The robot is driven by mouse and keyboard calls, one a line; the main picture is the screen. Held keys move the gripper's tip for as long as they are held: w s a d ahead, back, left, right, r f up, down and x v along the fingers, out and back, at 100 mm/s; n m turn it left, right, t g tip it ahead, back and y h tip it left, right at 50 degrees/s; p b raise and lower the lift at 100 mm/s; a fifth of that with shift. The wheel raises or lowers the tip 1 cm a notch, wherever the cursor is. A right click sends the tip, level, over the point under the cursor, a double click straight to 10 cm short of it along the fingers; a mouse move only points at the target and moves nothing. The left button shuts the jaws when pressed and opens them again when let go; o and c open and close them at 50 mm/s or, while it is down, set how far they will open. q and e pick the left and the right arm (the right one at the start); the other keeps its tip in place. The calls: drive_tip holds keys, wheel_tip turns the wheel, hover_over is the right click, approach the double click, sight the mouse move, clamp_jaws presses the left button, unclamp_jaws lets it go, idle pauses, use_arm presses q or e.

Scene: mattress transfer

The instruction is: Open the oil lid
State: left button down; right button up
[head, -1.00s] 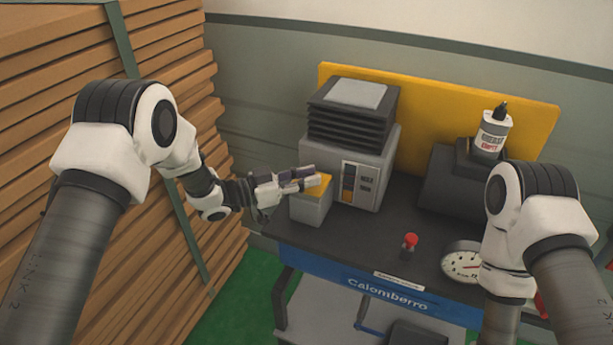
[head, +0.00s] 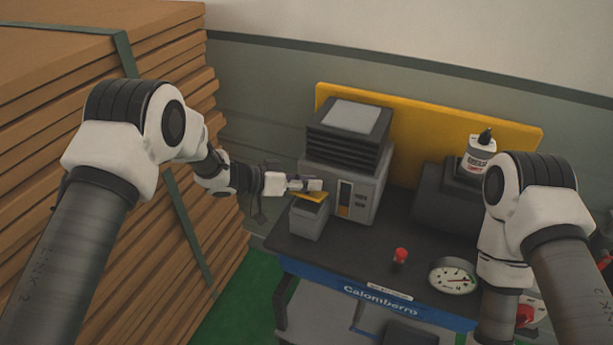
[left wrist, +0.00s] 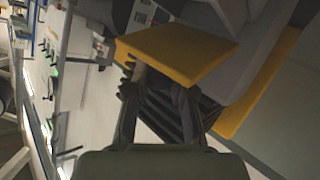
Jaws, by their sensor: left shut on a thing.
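The oil lid (head: 314,197) is a yellow plate at the top of a small grey box (head: 309,221) on the dark bench. It is tilted, and a dark gap shows between it and the box rim. My left gripper (head: 307,185) comes in from the left and is shut on the lid. In the left wrist view the lid (left wrist: 183,53) shows large at the fingertips, with the box partly hidden behind it. My right arm is at the right, but its gripper is out of sight.
A grey machine (head: 343,160) stands just behind the box on the bench (head: 335,250). A red-topped button (head: 400,257), a round gauge (head: 452,275) and a grease bottle (head: 478,158) are to the right. Stacked brown boards (head: 60,90) fill the left side.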

use_arm(q)
drive_tip(key=shift+w+d+r+n+g+p, duration=0.15)
drive_tip(key=shift+w+r+n+g+p, duration=0.2)
drive_tip(key=shift+p, duration=0.45)
drive_tip(key=shift+f, duration=0.15)
drive_tip(key=c, duration=1)
unclamp_jaws()
drive_tip(key=shift+d, duration=0.1)
drive_tip(key=v, duration=1.2)
drive_tip(key=shift+d, duration=0.15)
